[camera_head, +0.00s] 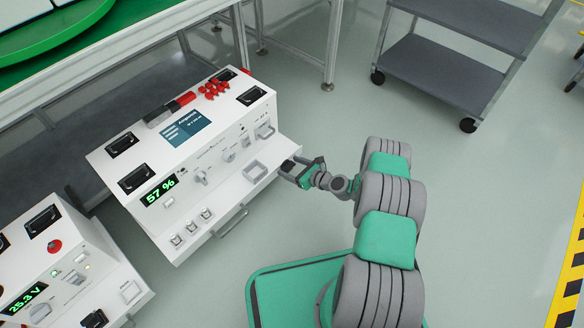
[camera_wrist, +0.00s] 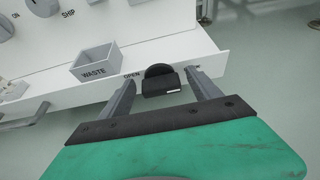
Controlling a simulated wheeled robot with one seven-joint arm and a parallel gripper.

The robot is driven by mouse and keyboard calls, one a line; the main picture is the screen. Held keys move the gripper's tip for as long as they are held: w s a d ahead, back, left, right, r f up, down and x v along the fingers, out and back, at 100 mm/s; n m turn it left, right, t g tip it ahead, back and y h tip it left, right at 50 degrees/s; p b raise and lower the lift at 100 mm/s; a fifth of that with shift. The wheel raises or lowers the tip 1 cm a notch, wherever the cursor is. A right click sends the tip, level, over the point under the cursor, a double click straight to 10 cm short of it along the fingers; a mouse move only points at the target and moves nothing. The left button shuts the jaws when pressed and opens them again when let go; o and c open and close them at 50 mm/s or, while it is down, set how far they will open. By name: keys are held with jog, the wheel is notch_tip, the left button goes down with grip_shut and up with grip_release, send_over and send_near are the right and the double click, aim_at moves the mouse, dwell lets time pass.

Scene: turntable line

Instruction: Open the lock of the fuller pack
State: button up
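A second white pack (camera_head: 60,265) at the lower left has a display (camera_head: 24,298) reading 25.3 V. My gripper (camera_head: 298,171) is at the right end of the 57 % pack's front ledge. In the wrist view a black lock knob (camera_wrist: 160,81) sits on that ledge, next to the word OPEN. The two fingers are spread, one on each side of the knob, with visible gaps. Nothing is held. Whether the fingertips touch the ledge, I cannot tell.
A small grey box marked WASTE (camera_wrist: 94,65) stands on the ledge left of the fingers. A drawer handle (camera_head: 230,221) sticks out at the pack's front. A grey cart (camera_head: 445,75) stands at the back right. The floor right of the pack is clear.

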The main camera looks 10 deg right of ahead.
jog(key=c, duration=1.3)
jog(key=shift+h, duration=0.3)
jog(key=n, duration=0.1)
jog(key=n+t+h+b, duration=0.1)
jog(key=shift+s+a+f+n, duration=0.1)
jog(key=shift+a+n, duration=0.1)
jog(key=shift+n, duration=0.2)
jog(key=n+t+b, duration=0.1)
jog(key=n+t+h+b, duration=0.1)
jog(key=n, duration=0.1)
jog(key=shift+s+a+f+b, duration=0.15)
jog(key=shift+f+b, duration=0.05)
jog(key=shift+b, duration=0.1)
jog(key=n, duration=0.1)
jog(key=n+t+h, duration=0.1)
jog(key=n, duration=0.1)
jog(key=shift+s+a+f+n+t, duration=0.1)
jog(key=shift+a+f+n+t, duration=0.05)
jog(key=shift+n+t, duration=0.15)
jog(key=n+t, duration=0.2)
jog(key=n, duration=0.2)
jog(key=shift+f, duration=0.2)
